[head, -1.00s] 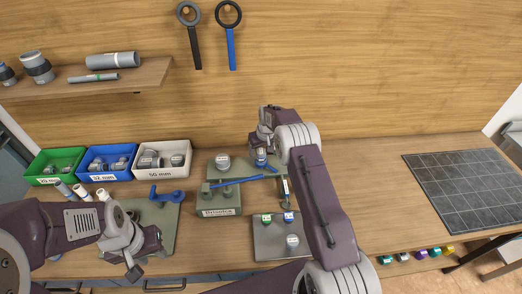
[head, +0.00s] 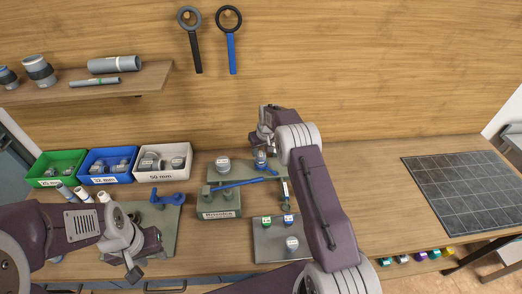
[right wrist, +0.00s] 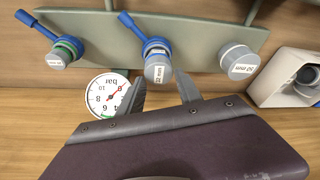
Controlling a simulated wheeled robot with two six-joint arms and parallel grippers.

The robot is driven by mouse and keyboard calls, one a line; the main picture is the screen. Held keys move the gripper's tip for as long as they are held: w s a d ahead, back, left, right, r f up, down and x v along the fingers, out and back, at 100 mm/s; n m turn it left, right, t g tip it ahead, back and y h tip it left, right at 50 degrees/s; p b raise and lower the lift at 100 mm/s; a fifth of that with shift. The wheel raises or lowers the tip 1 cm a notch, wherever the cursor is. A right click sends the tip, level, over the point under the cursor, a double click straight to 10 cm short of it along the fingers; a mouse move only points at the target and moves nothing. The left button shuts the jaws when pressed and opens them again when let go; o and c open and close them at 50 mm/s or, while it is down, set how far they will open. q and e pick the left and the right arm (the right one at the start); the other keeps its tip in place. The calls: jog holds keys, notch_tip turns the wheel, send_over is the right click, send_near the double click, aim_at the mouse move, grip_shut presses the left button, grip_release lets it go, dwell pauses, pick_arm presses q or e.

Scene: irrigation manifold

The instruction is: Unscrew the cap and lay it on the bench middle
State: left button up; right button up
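In the right wrist view, the manifold (right wrist: 205,30) carries a grey cap labelled 32 mm (right wrist: 158,68) on a blue-ringed outlet. A grey 50 mm cap (right wrist: 238,62) is to its right and a green-ringed cap (right wrist: 58,58) to its left. My right gripper (right wrist: 162,90) is open, its fingertips just below the 32 mm cap, with nothing between them.
A pressure gauge (right wrist: 108,94) sits beside the right gripper's left finger. Three bins, green (head: 58,168), blue (head: 107,164) and white (head: 163,161), stand at the back left. A grey plate with small caps (head: 272,246) lies at the front middle. The bench right of my right arm is clear up to a dark grid mat (head: 466,190).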

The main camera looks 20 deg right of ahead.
aim_at(261, 153)
grip_shut()
jog(key=shift+r+p, duration=1.65)
jog(key=shift+r, duration=0.9)
notch_tip(261, 153, up, 3)
jog(key=shift+f+p, duration=0.1)
jog(key=shift+p, duration=0.9)
